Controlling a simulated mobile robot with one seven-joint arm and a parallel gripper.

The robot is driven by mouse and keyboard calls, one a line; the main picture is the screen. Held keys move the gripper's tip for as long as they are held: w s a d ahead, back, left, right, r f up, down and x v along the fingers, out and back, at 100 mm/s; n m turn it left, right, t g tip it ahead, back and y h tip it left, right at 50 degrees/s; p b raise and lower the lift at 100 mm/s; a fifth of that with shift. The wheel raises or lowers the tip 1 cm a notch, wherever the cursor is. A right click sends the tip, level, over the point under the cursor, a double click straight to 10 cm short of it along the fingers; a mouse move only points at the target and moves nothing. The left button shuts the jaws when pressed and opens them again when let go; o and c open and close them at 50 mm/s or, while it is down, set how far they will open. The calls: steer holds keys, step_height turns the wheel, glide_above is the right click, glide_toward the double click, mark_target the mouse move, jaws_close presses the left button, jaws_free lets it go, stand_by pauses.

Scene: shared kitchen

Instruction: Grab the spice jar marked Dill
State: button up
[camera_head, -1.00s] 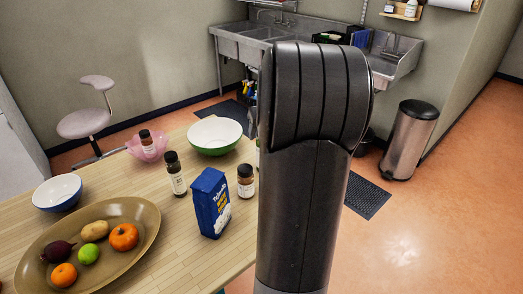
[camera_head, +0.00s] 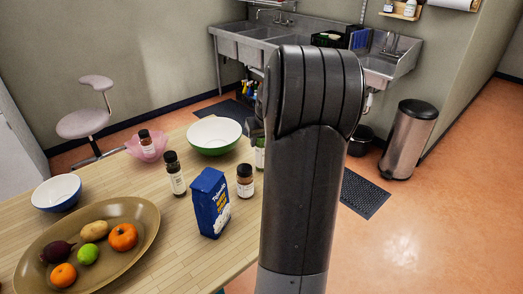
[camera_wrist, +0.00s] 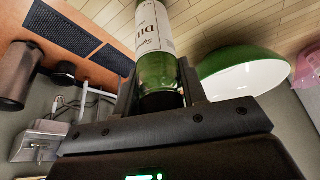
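The spice jar marked Dill (camera_wrist: 158,70) is green glass with a white label that reads "DIL…" in the wrist view. In the head view the jar (camera_head: 259,153) stands at the table's far right edge, partly behind my arm. My gripper (camera_wrist: 158,88) has one finger on each side of the jar's near end, and both fingers look flush against it. In the head view my gripper (camera_head: 255,128) shows only as a dark shape at the jar's top, mostly hidden by my arm.
The green-white bowl (camera_head: 215,135) is close beside the Dill jar. A brown-filled jar (camera_head: 245,181), a blue packet (camera_head: 211,203) and a dark-capped jar (camera_head: 174,174) stand nearby. A fruit platter (camera_head: 140,238) is at the front left. The table (camera_head: 180,262) is bare at the front.

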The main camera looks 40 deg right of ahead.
steer(key=c, duration=0.6)
